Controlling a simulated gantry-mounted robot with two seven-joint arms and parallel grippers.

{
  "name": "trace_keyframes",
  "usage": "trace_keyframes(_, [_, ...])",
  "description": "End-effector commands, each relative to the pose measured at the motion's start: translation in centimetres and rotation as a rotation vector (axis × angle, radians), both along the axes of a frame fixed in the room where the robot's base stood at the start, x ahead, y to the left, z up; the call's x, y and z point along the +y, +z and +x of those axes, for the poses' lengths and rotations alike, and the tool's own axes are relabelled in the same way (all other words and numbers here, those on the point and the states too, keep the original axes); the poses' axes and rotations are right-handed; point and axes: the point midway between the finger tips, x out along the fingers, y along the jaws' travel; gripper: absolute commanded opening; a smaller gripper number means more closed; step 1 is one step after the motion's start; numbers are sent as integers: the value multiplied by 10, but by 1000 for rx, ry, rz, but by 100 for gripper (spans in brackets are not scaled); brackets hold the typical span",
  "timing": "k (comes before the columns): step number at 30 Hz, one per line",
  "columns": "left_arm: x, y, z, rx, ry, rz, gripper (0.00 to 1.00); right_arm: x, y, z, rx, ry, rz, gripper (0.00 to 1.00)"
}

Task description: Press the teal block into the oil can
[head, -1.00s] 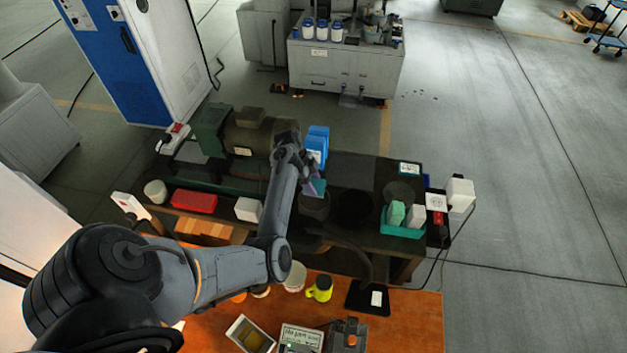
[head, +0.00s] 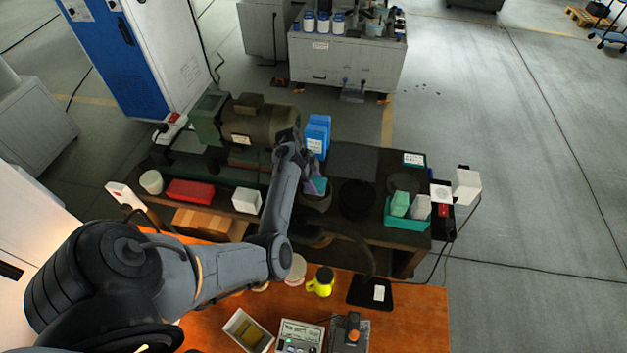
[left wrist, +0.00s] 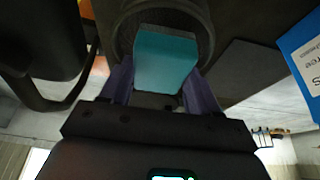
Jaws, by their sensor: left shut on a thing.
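My left gripper (head: 314,184) is shut on the teal block (head: 319,187), over the bench near its middle. In the left wrist view the teal block (left wrist: 165,60) sits between the two purple fingers (left wrist: 160,88). A dark round can, which looks like the oil can (head: 316,204), stands right under the block in the head view. In the left wrist view its round rim (left wrist: 208,38) shows around the block's far end. I cannot tell how far the block is inside the rim. My right gripper is not in view.
A blue box (head: 317,134) stands just behind the gripper. Another dark round thing (head: 357,200) is to the right. A teal tray (head: 407,222) with pale blocks lies further right. A green machine with a motor (head: 245,125) is at the left. A yellow cup (head: 320,284) stands in front.

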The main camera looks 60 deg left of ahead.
Motion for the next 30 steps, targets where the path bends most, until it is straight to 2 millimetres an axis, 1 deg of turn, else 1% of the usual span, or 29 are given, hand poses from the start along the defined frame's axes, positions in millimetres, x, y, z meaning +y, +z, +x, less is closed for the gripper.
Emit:
trace_keyframes(14, [0,0,0,0,0,0,37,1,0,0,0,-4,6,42])
trace_keyframes(30, [0,-7,0,0,0,0,37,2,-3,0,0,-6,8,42])
